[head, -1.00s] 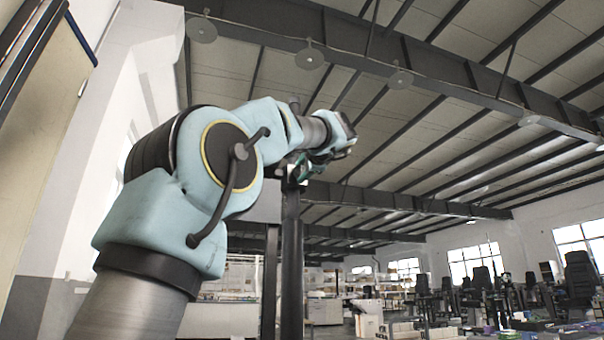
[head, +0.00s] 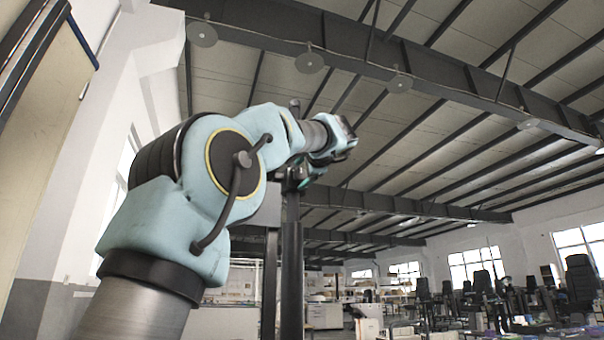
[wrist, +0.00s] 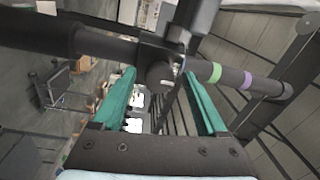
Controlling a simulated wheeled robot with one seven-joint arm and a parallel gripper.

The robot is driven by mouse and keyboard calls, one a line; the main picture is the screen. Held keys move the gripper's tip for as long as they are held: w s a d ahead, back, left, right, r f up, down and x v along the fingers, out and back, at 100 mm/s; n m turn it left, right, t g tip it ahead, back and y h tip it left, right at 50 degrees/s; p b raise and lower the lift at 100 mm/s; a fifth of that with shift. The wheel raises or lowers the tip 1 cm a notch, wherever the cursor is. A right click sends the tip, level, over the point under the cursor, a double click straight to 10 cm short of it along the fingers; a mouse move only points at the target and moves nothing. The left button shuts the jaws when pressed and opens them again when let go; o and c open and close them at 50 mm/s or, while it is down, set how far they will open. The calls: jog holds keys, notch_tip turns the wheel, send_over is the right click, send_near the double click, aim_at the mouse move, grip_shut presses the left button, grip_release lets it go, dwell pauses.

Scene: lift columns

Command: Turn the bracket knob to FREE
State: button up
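In the wrist view my gripper (wrist: 160,76) has two green fingers standing apart. A dark round knob (wrist: 159,74) sits between the fingertips, with a visible gap on each side. It is mounted at a dark horizontal bar (wrist: 105,44), which carries a green band (wrist: 215,72) and a purple band (wrist: 246,79) to the right of the knob. A small pale mark shows beside the knob, too small to read. In the head view my gripper (head: 300,178) is at the top of a black column (head: 291,265); the knob cannot be made out there.
A dark post (wrist: 196,14) rises above the bar in the wrist view, close to my fingers. Another dark upright (wrist: 283,75) stands at the right. In the head view a second, thinner column (head: 270,285) stands left of the first. Shelves and chairs are far behind.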

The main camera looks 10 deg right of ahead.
jog(key=s+d+b, duration=0.1)
jog(key=s, duration=0.9)
jog(key=shift+s+d+f+b, duration=0.2)
jog(key=shift+s+f+b, duration=0.1)
jog(key=shift+s+f, duration=0.1)
